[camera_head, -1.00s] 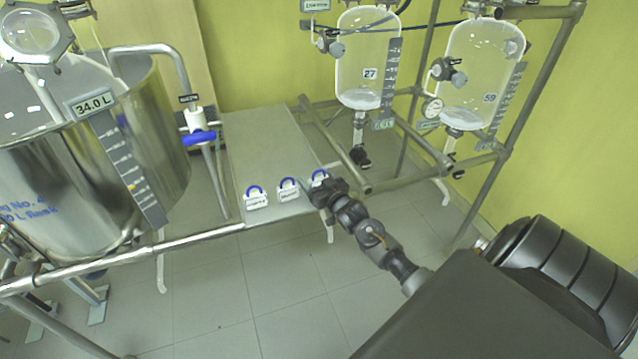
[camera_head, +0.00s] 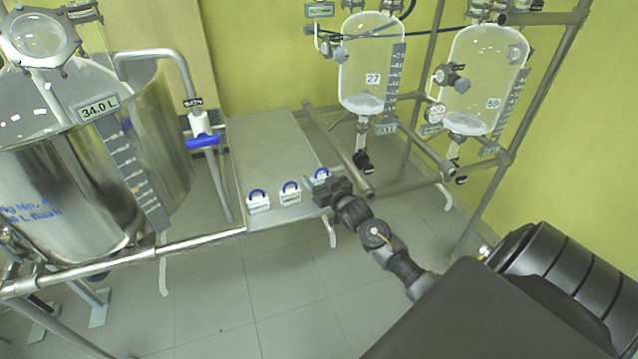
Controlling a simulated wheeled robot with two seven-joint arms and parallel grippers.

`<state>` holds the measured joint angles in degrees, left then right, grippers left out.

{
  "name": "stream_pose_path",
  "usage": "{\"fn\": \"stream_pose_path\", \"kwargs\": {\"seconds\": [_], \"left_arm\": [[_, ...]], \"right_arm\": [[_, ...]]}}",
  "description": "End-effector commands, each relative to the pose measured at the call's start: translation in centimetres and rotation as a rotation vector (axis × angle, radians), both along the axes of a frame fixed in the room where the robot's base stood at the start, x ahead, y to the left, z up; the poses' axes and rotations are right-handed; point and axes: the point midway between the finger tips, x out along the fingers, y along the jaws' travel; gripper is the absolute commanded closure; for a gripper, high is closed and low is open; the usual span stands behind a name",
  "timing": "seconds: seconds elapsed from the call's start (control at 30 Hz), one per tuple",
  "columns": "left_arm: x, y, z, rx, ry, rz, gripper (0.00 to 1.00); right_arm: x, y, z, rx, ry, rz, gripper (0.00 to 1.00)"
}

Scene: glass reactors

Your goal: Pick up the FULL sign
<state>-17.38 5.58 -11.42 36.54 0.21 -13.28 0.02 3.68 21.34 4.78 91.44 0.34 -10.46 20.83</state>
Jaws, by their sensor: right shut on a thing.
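Three small white signs with blue hoop handles stand in a row along the front edge of the grey shelf (camera_head: 265,140). They are the left sign (camera_head: 259,203), the middle sign (camera_head: 291,197) and the right sign (camera_head: 321,175). Their lettering is too small to read, so I cannot tell which one says FULL. My right gripper (camera_head: 318,187) is at the right sign and shut on it; the gripper hides most of that sign's lower part. The other two signs stand apart from the gripper. My left gripper is not in view.
A large steel tank (camera_head: 60,190) marked 34.0 L stands at the left. A blue-handled valve (camera_head: 203,141) is beside the shelf. Glass vessels 27 (camera_head: 368,60) and 59 (camera_head: 484,75) hang in a pipe frame at the right. The shelf's back part is bare.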

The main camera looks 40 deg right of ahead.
Motion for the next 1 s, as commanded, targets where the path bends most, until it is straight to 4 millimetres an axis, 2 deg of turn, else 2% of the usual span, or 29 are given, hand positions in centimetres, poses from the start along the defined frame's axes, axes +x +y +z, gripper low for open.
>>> {"fn": "stream_pose_path", "kwargs": {"seconds": [0.3,0.43,0.6,0.8,1.0], "left_arm": [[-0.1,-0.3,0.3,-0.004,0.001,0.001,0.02],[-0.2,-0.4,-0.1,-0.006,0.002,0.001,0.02],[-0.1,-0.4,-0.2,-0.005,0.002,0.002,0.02],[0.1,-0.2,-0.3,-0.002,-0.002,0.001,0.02],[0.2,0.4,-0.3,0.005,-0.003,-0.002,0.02]], "right_arm": [[-3.2,4.4,7.0,0.001,-0.005,0.003,0.61],[-5.1,7.2,8.0,0.005,-0.003,0.003,0.61],[-7.0,9.6,9.5,0.005,-0.004,0.001,0.61],[-8.1,11.1,10.3,0.003,-0.001,0.000,0.61],[-8.3,11.3,10.5,0.001,0.000,0.000,0.61]]}}
